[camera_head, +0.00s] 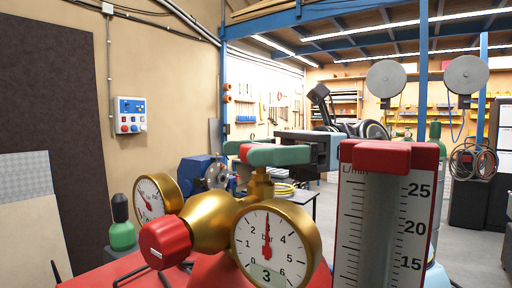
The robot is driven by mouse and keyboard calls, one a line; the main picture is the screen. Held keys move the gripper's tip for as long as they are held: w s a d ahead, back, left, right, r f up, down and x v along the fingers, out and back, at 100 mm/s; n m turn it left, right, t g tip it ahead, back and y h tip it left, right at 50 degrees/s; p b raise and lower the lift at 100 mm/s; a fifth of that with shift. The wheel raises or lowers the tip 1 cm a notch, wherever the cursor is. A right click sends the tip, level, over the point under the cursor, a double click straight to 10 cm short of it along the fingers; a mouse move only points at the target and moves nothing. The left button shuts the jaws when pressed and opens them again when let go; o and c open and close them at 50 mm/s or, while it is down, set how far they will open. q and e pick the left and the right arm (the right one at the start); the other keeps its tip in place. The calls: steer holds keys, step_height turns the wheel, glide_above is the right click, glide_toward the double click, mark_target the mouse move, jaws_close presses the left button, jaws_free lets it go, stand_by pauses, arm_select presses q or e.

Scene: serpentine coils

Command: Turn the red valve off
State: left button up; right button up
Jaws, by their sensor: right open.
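A red ridged knob (166,243) sits on the left end of a gold regulator body (207,222) in the foreground. A teal valve handle (287,155) with a red part (244,153) stands on a gold stem above the right gauge. I cannot tell from the view how far either is turned. My right gripper (300,138), grey and black, is open behind the teal handle and apart from the red knob. Its fingers are partly hidden, and I cannot tell whether it touches the handle. My left gripper is out of view.
Two round gauges, left (157,198) and right (275,244), flank the regulator body. A tall flowmeter (355,235) with a red top blocks the right foreground. A green bottle (122,235) stands at left. A control box (130,116) hangs on the wall.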

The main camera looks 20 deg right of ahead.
steer(key=shift+c, duration=0.3)
steer(key=c, duration=0.9)
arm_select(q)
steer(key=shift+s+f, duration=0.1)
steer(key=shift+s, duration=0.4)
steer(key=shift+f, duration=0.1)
arm_select(e)
steer(key=shift+t, duration=0.4)
steer(key=shift+d+f+m+t+b, duration=0.1)
steer(key=shift+f+m+t+b, duration=0.05)
steer(key=shift+m+t+b, duration=1.3)
steer(key=m+t+h+b, duration=0.1)
steer(key=m+t, duration=0.1)
steer(key=t, duration=0.2)
steer(key=m+t+h, duration=0.1)
steer(key=m+t, duration=0.2)
steer(key=t, duration=0.1)
steer(key=shift+w+t+h+b, duration=0.1)
steer(key=shift+t+h+b, duration=0.2)
steer(key=shift+b, duration=0.1)
arm_select(q)
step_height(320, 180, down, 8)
steer(key=b, duration=0.3)
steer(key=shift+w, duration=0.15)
arm_select(e)
steer(key=shift+w+m+t+h, duration=0.15)
steer(key=shift+m+t+h, duration=1.95)
steer(key=shift+t, duration=0.15)
steer(key=shift+d, duration=0.1)
